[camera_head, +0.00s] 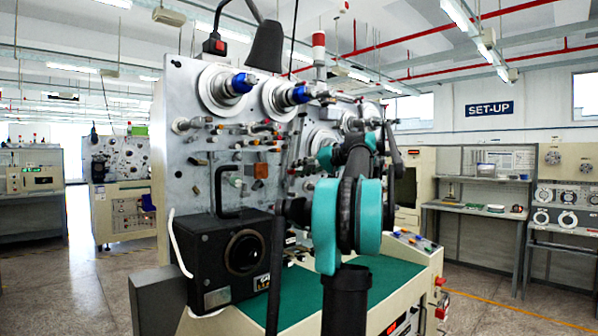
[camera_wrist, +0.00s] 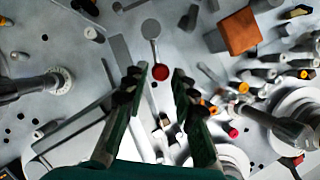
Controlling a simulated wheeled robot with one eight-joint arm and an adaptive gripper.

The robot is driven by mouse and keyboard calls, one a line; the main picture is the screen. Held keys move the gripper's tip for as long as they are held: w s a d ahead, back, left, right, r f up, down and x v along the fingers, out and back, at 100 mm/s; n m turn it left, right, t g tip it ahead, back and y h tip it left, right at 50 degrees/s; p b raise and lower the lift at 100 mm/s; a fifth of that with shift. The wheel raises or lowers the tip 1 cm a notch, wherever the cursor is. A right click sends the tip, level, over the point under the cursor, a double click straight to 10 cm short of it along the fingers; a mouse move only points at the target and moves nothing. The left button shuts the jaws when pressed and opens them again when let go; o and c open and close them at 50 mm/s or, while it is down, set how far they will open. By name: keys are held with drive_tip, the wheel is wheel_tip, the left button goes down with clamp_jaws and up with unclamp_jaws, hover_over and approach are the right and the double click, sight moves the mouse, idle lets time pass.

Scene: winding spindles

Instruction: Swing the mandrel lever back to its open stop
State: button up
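In the wrist view a short grey lever (camera_wrist: 155,47) lies against the pale machine panel, with a round pivot end at the top and a red knob (camera_wrist: 160,72) at its lower end. I take this for the mandrel lever. My gripper (camera_wrist: 159,79) is open, with its two dark fingers apart on either side of the red knob in the picture. Nothing shows between the fingers as held, and I cannot tell the depth left to the knob. In the head view my teal and black arm hides the gripper and the lever.
The upright panel (camera_head: 185,160) carries blue-tipped spindles (camera_head: 240,83) and many small pegs. An orange block (camera_wrist: 240,31) and a large white reel (camera_wrist: 297,120) stand right of my fingers. A black box (camera_head: 225,262) and a green bench top (camera_head: 300,293) lie below.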

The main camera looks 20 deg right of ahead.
drive_tip(key=shift+s, duration=0.1)
drive_tip(key=v, duration=1.1)
drive_tip(key=shift+s+d, duration=0.3)
drive_tip(key=shift+r, duration=0.1)
drive_tip(key=shift+o, duration=1.4)
drive_tip(key=shift+s, duration=0.1)
drive_tip(key=m+t+h, duration=0.2)
drive_tip(key=m+t, duration=0.1)
drive_tip(key=t, duration=0.2)
approach(294, 173)
drive_tip(key=x, duration=1.1)
